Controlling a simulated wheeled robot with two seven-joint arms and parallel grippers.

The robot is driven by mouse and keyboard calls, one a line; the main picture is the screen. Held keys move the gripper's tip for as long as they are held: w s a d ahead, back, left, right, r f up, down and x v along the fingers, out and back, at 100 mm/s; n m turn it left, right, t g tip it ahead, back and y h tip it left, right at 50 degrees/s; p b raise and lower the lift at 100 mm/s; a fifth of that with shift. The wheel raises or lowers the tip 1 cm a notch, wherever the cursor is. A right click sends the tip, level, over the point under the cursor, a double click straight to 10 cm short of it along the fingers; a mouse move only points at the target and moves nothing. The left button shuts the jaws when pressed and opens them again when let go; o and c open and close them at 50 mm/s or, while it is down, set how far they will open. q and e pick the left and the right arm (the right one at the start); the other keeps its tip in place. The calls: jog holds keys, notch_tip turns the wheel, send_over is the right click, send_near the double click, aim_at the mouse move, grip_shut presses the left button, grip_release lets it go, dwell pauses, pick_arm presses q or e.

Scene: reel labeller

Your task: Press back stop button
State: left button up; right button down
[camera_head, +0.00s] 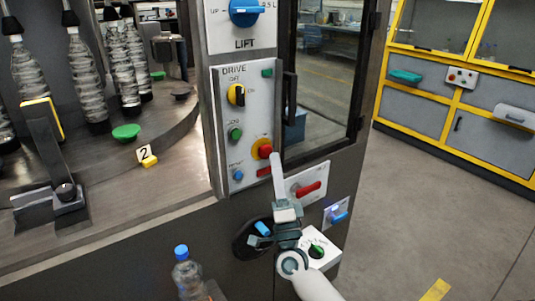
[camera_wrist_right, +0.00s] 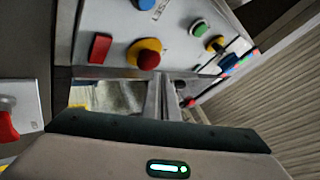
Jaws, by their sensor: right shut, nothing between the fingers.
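A red mushroom stop button on a yellow collar (camera_head: 264,149) sits low on the white DRIVE panel (camera_head: 229,110). It also shows in the right wrist view (camera_wrist_right: 149,59). My right gripper (camera_head: 277,160) is shut and empty, its fingers pointing up at the panel's lower right. In the wrist view its fingertips (camera_wrist_right: 160,82) are close beside the red button; I cannot tell whether they touch it. Another panel with a small red button (camera_head: 462,77) is on the yellow-framed cabinet at the far right. My left gripper is not in view.
A red rotary handle (camera_head: 309,189) is just right of my right gripper, with a green knob (camera_head: 317,251) lower down. A bottle with a blue cap (camera_head: 187,275) stands at the bottom. Bottles stand on the machine deck at left. Open floor lies right.

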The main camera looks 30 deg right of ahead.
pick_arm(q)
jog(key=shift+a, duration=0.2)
pick_arm(e)
jog(key=shift+y, duration=0.3)
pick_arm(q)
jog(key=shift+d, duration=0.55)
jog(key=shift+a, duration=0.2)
pick_arm(e)
jog(key=shift+w, duration=0.1)
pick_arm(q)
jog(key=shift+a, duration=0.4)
pick_arm(e)
jog(key=shift+w, duration=0.35)
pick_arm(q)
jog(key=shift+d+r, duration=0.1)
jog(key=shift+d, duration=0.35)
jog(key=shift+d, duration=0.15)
pick_arm(e)
jog(key=shift+w, duration=0.15)
